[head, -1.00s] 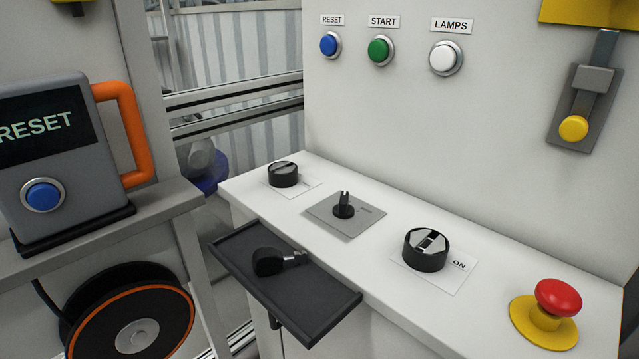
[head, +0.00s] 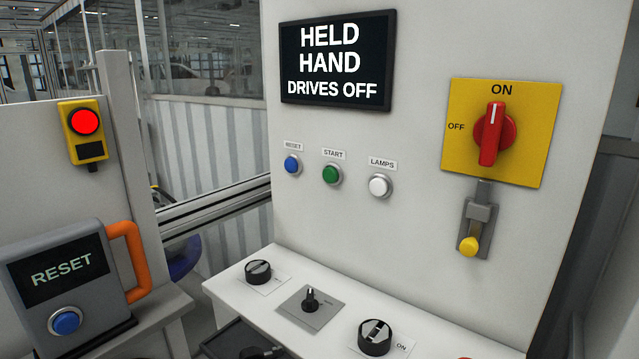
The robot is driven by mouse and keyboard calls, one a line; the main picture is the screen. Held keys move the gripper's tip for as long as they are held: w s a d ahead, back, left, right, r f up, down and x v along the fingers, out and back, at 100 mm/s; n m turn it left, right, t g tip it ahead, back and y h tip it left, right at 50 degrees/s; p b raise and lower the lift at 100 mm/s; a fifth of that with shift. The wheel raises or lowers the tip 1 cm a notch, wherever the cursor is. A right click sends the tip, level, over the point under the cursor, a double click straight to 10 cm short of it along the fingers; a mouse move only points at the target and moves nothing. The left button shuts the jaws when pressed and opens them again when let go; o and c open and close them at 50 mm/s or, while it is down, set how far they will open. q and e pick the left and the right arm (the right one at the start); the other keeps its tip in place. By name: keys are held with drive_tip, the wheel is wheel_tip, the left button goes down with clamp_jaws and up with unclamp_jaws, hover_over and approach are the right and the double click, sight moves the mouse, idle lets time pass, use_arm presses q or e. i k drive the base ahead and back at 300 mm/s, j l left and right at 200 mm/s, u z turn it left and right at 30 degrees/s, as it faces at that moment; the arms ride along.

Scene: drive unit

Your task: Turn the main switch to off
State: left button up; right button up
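The main switch (head: 490,133) is a red rotary handle on a square yellow plate (head: 461,152), high on the right of the white panel. The plate reads ON at the top and OFF at the left. The handle stands close to upright, its upper end towards ON. Below it a grey latch-like bracket with a yellow knob (head: 468,246) is mounted on the panel. Neither of my grippers is in the head view.
A screen (head: 338,58) reads HELD, HAND, DRIVES OFF. Blue, green and white buttons sit below it. A white ledge (head: 345,315) with several black knobs juts out below the panel. A grey RESET box (head: 95,262) with an orange handle and a red lamp (head: 85,121) are at left.

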sight(494, 130)
drive_tip(key=k+z, duration=0.1)
drive_tip(key=k, duration=0.4)
drive_tip(key=z, duration=1.75)
